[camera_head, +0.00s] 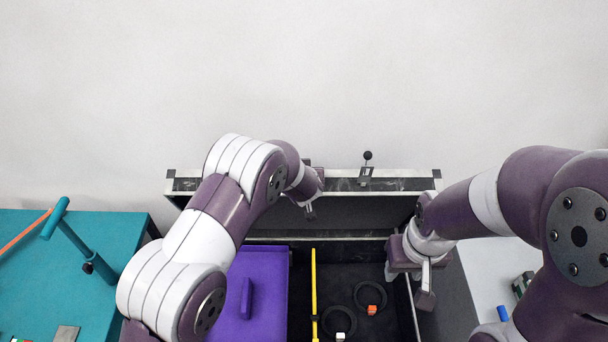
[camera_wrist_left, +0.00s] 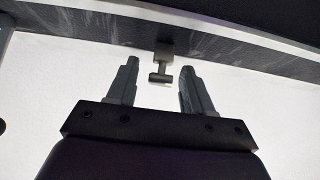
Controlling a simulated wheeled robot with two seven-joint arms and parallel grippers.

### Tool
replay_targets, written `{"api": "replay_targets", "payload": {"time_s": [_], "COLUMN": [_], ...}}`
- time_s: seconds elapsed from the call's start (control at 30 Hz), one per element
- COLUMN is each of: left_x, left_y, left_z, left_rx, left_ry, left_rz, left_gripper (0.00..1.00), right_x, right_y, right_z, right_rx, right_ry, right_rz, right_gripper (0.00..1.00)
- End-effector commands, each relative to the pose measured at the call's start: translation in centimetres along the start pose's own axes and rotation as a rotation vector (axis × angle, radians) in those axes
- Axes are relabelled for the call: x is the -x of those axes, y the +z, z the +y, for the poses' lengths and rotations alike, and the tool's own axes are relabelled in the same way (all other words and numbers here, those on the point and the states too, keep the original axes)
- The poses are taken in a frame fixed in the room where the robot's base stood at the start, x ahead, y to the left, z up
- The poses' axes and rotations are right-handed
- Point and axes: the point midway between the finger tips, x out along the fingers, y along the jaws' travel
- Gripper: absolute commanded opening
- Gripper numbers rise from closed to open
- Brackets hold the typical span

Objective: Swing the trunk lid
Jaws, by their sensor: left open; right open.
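The trunk lid (camera_head: 350,212) is raised at the back of the dark trunk, its dark face above the open interior and a pale edge along its top. A small plate with a black-knobbed stalk (camera_head: 366,172) sits on that top edge. My left gripper (camera_head: 311,208) is at the lid, left of the knob, partly hidden by its wrist. In the left wrist view the open left gripper (camera_wrist_left: 160,68) has a grey T-shaped catch (camera_wrist_left: 161,72) between its fingertips, with gaps on both sides. My right gripper (camera_head: 426,285) is open at the trunk's right wall.
Inside the trunk are a purple panel (camera_head: 262,275) with a handle, a yellow bar (camera_head: 314,290), two dark rings (camera_head: 371,285), a red cube (camera_head: 372,310) and a white cube (camera_head: 340,337). A teal table (camera_head: 60,270) stands left; a pale surface (camera_head: 485,275) lies right.

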Motion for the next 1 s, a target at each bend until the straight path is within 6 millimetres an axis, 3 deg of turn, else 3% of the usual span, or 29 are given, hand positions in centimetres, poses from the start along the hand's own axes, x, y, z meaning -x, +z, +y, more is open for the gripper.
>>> {"api": "replay_targets", "payload": {"time_s": [0.17, 0.4, 0.5, 0.63, 1.0], "left_x": [3.3, 9.5, 11.1, 11.9, 12.0], "left_y": [0.0, 0.0, -0.1, 0.0, -0.1], "left_z": [0.1, 0.1, 0.1, 0.0, 0.0], "left_rx": [0.0, 0.0, 0.001, 0.0, 0.001], "left_ry": [0.002, 0.002, 0.002, 0.001, 0.0], "left_rz": [0.003, 0.003, 0.002, 0.001, 0.001], "left_gripper": [0.51, 0.51, 0.51, 0.51, 0.51], "right_x": [-0.9, -1.5, -1.4, -1.4, -1.4], "right_y": [0.1, 0.2, 0.2, 0.2, 0.2], "right_z": [0.0, 0.0, 0.0, 0.0, 0.0], "right_rx": [0.0, 0.0, 0.0, 0.0, 0.0], "right_ry": [0.0, 0.0, 0.0, 0.0, 0.0], "right_rz": [0.0, 0.0, 0.0, 0.0, 0.0], "right_gripper": [0.43, 0.43, 0.43, 0.43, 0.43]}}
